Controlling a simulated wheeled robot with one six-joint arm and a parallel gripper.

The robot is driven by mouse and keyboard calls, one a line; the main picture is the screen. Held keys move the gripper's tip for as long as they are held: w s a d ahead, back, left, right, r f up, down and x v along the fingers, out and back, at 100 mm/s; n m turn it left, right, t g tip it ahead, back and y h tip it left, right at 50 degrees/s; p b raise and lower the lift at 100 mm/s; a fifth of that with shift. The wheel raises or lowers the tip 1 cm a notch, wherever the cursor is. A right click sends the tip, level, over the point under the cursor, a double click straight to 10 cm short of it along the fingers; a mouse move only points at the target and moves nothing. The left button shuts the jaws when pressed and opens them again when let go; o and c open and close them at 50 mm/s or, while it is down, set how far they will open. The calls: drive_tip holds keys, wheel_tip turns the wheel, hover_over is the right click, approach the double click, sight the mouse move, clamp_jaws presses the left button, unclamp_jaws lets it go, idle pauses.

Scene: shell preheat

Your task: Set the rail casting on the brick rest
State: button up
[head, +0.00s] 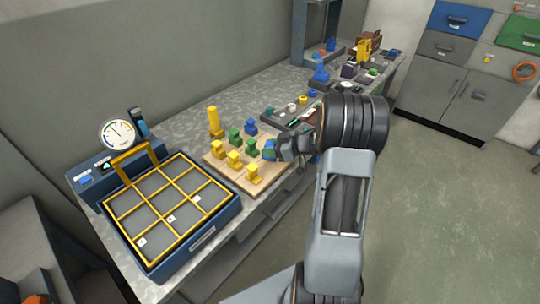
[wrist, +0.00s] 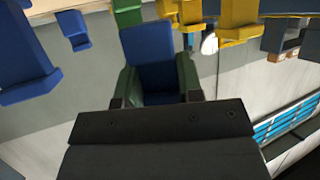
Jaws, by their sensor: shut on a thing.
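My gripper (head: 281,149) is shut on a blue casting (head: 268,151) at the right edge of the wooden board. In the wrist view the blue casting (wrist: 150,52) stands between the two green-faced fingers of my gripper (wrist: 155,88). Its lower part is hidden behind the gripper body. I cannot tell from its shape whether it is the rail casting, or whether it touches the board. I cannot make out the brick rest for sure in either view.
Yellow, green and blue castings stand on the wooden board (head: 216,157), close beside my gripper. A blue tray with a yellow grid (head: 158,191) and a round gauge (head: 118,133) are at the left. Smaller items crowd the bench behind. The floor at right is clear.

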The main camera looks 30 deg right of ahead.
drive_tip(key=shift+w+f, duration=0.25)
drive_tip(key=shift+f, duration=1.5)
drive_tip(key=shift+f, duration=0.1)
drive_tip(key=o, duration=1)
drive_tip(key=shift+f, duration=0.1)
